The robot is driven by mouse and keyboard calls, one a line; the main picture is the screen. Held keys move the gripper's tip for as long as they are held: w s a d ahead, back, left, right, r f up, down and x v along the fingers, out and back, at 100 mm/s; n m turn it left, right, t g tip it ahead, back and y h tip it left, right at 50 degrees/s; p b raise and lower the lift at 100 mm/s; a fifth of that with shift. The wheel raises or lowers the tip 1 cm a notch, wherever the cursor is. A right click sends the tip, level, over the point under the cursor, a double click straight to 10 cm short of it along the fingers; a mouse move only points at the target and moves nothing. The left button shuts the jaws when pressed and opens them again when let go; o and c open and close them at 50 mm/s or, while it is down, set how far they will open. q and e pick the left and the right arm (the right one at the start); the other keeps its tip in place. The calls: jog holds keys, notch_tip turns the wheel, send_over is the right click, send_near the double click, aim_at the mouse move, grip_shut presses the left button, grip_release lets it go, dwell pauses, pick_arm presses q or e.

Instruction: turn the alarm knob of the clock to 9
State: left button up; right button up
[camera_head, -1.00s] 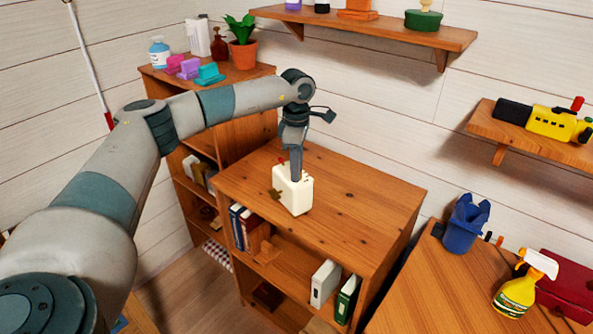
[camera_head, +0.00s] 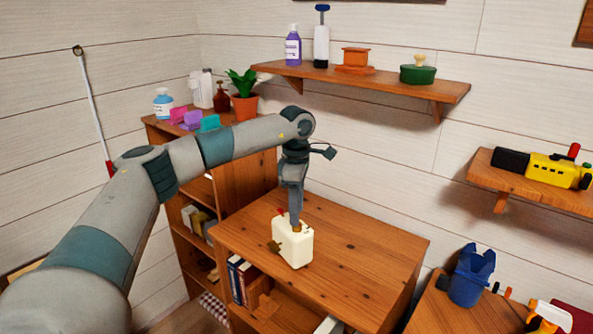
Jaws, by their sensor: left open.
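A small cream, box-shaped clock (camera_head: 293,247) stands upright on the wooden cabinet top (camera_head: 350,243). A dark brass key-like part (camera_head: 275,246) sticks out on its left side. A small brass knob (camera_head: 297,228) shows on its top, beside a red bit at the upper left. The clock's dial cannot be made out. My left gripper (camera_head: 296,223) points straight down with its open fingertips at the brass knob on top. The fingers look narrow from here, and I cannot tell whether they touch the knob. My right gripper is not in view.
Books stand in the cabinet (camera_head: 240,280) below the clock. A taller shelf unit with a potted plant (camera_head: 243,95) and bottles stands behind left. Wall shelves (camera_head: 370,84) hang behind. A blue pot (camera_head: 470,275) stands on a table at right. The cabinet top right of the clock is clear.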

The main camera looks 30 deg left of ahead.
pick_arm(q)
notch_tip(320, 180, up, 14)
jog(key=b, duration=0.3)
jog(key=shift+f, duration=0.15)
jog(key=shift+f, duration=0.1)
dwell(0.4)
